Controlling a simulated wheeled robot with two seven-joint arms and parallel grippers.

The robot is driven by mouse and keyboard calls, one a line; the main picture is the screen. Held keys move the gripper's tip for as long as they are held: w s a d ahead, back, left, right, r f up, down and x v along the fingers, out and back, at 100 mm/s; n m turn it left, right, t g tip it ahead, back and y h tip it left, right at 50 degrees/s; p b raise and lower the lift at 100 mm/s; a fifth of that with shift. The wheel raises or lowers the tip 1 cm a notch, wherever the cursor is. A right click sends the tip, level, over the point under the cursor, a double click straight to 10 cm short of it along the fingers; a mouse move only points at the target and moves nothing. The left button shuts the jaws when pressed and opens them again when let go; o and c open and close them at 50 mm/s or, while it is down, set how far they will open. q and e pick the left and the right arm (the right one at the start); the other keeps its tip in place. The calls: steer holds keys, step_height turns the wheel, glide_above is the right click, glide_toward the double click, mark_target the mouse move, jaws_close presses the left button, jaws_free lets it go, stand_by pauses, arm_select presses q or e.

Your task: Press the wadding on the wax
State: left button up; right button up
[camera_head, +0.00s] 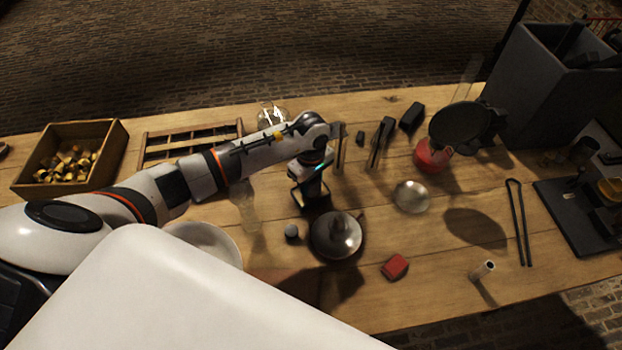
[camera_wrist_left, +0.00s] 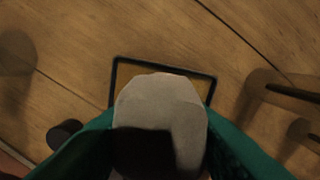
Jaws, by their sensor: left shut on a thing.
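My left gripper (camera_head: 312,200) hangs over the middle of the table, just behind a dark dome-shaped thing (camera_head: 338,237). In the left wrist view its teal fingers are shut on a pale, rounded lump (camera_wrist_left: 162,100), which looks like the wadding. A dark shadow covers the lump's lower part. In the head view the lump cannot be made out. A red block (camera_head: 395,266) lies at the table's front; I cannot tell whether it is the wax. No jar or wax shows clearly under the lump. My right gripper is not in view.
A wooden box of brass pieces (camera_head: 119,155) stands at the left. A white bowl (camera_head: 232,246) and a small dark cylinder (camera_head: 291,232) are near my gripper. A silvery dish (camera_head: 411,196), black tongs (camera_head: 518,222) and a pale tube (camera_head: 482,270) lie to the right.

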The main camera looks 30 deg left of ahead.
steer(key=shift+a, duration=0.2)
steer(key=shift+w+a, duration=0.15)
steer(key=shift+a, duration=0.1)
arm_select(q)
steer(key=shift+f+b, duration=0.3)
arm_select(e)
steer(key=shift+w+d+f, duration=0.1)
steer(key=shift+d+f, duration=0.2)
arm_select(q)
steer(key=shift+s+f, duration=0.1)
steer(key=shift+f, duration=0.2)
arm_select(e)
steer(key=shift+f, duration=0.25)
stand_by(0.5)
arm_select(q)
steer(key=shift+r+p, duration=0.6)
steer(key=shift+r, duration=0.7)
steer(key=shift+r+p, duration=1.25)
steer(key=shift+r, duration=1.05)
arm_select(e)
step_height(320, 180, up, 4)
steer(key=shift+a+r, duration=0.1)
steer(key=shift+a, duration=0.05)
